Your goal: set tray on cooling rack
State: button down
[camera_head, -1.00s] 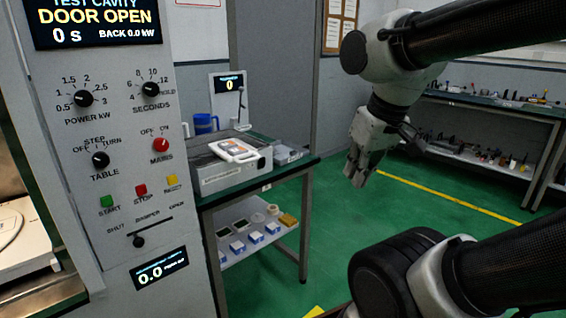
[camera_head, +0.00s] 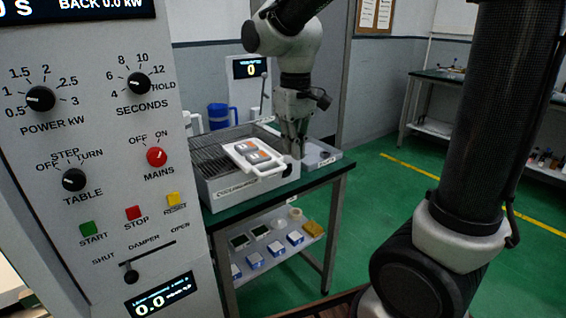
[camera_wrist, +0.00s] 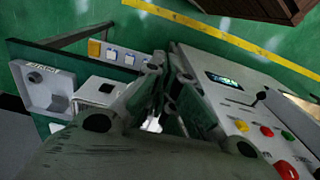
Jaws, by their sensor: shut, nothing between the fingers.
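The white tray (camera_head: 252,156) holds two flat grey-and-orange packs and has a looped handle at its right end. It lies over the front right part of the cooling rack (camera_head: 210,172), a grey box with a wire top; I cannot tell whether it sits flat. My gripper (camera_head: 292,155) points down at the rack's right end, close to the tray's handle. It is shut and empty; contact with the handle cannot be told. In the wrist view my gripper's fingers (camera_wrist: 168,72) fill the middle and hide much of the bench.
The microwave control panel (camera_head: 110,150) stands at the left. Small boxes (camera_head: 276,247) lie on the lower shelf.

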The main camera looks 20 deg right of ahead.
aim_at(265, 161)
jog(key=w+a+f, duration=0.1)
jog(key=w+f, duration=0.3)
jog(key=f, duration=0.5)
jog(key=shift+f, duration=0.35)
jog(key=shift+a, duration=0.1)
jog(key=w+a, duration=0.1)
jog(key=w, duration=0.2)
jog(key=w+a, duration=0.1)
jog(key=w, duration=0.4)
jog(key=shift+w+a, duration=0.4)
